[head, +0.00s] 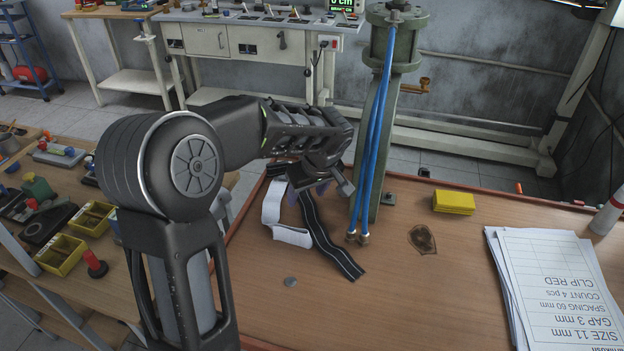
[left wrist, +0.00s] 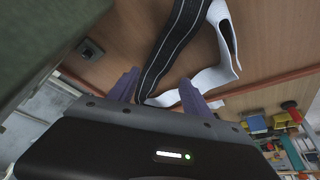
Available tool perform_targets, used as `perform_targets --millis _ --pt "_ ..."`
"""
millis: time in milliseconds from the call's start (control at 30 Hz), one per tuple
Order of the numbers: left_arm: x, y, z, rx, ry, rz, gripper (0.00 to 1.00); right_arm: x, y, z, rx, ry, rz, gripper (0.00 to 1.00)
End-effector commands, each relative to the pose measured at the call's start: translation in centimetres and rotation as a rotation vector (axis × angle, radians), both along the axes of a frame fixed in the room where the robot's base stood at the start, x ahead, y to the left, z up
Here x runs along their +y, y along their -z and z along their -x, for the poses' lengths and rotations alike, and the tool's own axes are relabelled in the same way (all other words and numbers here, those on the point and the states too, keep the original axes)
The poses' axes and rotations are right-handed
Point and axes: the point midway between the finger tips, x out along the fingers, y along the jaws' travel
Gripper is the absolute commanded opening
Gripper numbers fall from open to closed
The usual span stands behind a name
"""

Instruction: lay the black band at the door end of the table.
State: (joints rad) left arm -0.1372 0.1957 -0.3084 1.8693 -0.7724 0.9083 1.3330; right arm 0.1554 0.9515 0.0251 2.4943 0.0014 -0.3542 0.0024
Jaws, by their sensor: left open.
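The black band (head: 328,240), with pale lines along it, lies in a bent strip on the wooden table (head: 390,300). It runs from under my left gripper (head: 316,192) toward the front of the table. My left gripper is open, just above the band's far part. In the left wrist view the black band (left wrist: 174,48) passes between the two purple fingers (left wrist: 158,88) without being gripped. A white strip (head: 275,212) lies curled next to the band and also shows in the left wrist view (left wrist: 222,38). The gripper hides where band and strip meet.
A green column (head: 378,130) with blue hoses (head: 372,150) stands right of the gripper, close to it. A yellow block (head: 454,203), a dark stain (head: 422,240) and paper sheets (head: 555,285) are farther right. The front middle of the table is mostly clear.

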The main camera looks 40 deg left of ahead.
Motion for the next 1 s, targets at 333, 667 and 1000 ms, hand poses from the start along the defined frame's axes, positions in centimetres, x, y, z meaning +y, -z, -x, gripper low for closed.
perform_targets --millis 333,667,1000 --pt "-2.4 -6.4 1.1 -0.004 0.002 0.0 0.57 0.0 0.7 -0.1 -0.003 -0.001 -0.002 0.36" --pt "-3.0 -8.1 1.6 0.0 0.001 0.0 0.57 0.0 0.8 -0.1 -0.004 -0.001 -0.002 0.36" --pt "-2.9 -8.1 1.6 0.0 0.001 0.0 0.57 0.0 0.8 -0.1 -0.004 -0.001 -0.002 0.36"
